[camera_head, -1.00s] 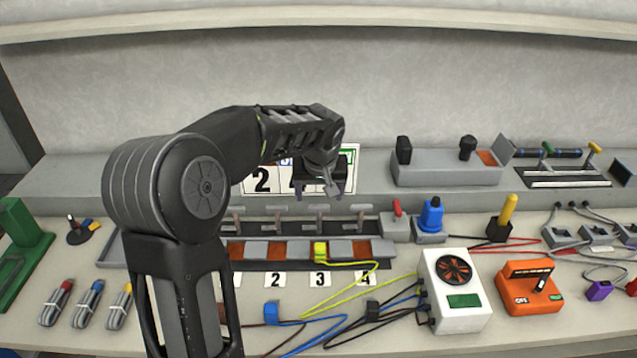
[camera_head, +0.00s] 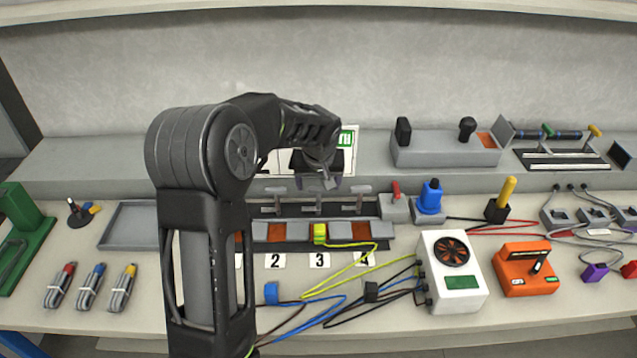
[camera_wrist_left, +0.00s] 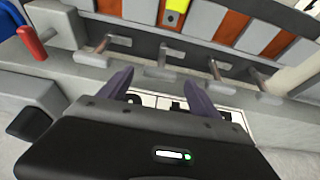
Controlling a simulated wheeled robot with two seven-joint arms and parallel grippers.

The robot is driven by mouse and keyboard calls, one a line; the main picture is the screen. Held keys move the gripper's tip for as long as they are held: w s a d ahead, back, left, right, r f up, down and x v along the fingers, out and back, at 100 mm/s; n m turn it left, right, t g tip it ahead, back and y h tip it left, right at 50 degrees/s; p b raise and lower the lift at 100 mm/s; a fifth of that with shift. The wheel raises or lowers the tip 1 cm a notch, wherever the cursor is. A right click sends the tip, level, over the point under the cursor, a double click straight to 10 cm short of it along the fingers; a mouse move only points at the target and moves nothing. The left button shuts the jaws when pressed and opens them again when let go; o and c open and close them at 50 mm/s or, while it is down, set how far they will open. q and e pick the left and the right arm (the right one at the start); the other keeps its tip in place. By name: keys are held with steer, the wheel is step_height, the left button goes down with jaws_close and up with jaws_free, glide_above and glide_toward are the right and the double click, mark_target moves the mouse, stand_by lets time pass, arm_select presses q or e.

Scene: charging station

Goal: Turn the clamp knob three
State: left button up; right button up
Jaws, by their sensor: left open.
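Clamp knob three (camera_head: 316,205) is a small grey T-shaped handle in the row of clamp knobs, behind the white number 3 card (camera_head: 319,261). It is partly hidden by my left gripper (camera_head: 317,182), which hangs just above and behind it. In the left wrist view, the open dark fingers of my left gripper (camera_wrist_left: 160,85) point at the row. Knob three (camera_wrist_left: 160,58) appears between and just beyond their tips, with no clear contact. Knob four (camera_wrist_left: 100,45) and knob two (camera_wrist_left: 213,70) lie outside the fingers. My right gripper is out of view.
A yellow connector (camera_head: 319,233) sits in the block in front of knob three. A red lever (camera_head: 396,189) and a blue plug (camera_head: 431,195) stand right of the row. A white fan box (camera_head: 452,273) and loose cables lie in front. My left arm hides the row's left end.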

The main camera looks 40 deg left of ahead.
arm_select(q)
steer(key=shift+x, duration=0.85)
steer(key=shift+c, duration=0.5)
steer(key=c, duration=1.3)
